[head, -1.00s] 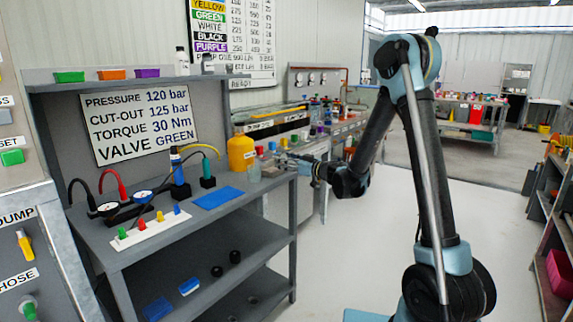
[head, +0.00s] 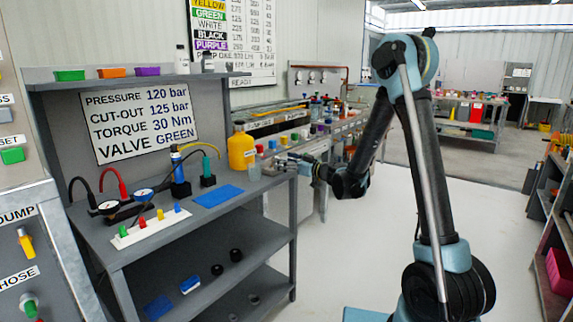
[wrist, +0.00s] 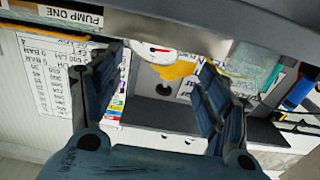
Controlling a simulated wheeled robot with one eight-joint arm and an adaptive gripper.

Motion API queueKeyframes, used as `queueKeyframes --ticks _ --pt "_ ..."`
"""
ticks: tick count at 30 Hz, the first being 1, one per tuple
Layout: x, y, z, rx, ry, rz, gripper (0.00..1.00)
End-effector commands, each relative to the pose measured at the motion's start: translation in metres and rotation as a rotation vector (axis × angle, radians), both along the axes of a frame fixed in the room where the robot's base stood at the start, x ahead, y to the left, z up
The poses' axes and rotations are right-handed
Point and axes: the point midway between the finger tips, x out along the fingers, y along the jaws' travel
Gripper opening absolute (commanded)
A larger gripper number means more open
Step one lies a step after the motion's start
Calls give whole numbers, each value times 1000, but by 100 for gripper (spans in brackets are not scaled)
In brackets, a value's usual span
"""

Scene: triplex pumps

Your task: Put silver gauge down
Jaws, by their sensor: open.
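A round gauge (wrist: 155,50) with a white face and a red mark shows in the wrist view, between and beyond the fingertips; its body is partly cut off by a pale surface. My gripper (wrist: 162,66) is open, its two dark fingers apart with a clear gap between them. In the head view my gripper (head: 287,160) is small, at the right end of the grey bench (head: 262,205), close to the bottles there. I cannot make out the silver gauge in that view, nor tell whether a finger touches it.
A blue mat (head: 218,196), a white strip with coloured valves (head: 150,229) and two dark-bodied gauges with hoses occupy the bench. A long counter (head: 330,132) with bottles lies behind my gripper.

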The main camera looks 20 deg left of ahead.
Motion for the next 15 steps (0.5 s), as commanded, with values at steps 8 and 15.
queueKeyframes --ticks 8,15 --pt "-1 -6 8 0 0 -2 70" --pt "-19 -49 7 0 0 -4 70"
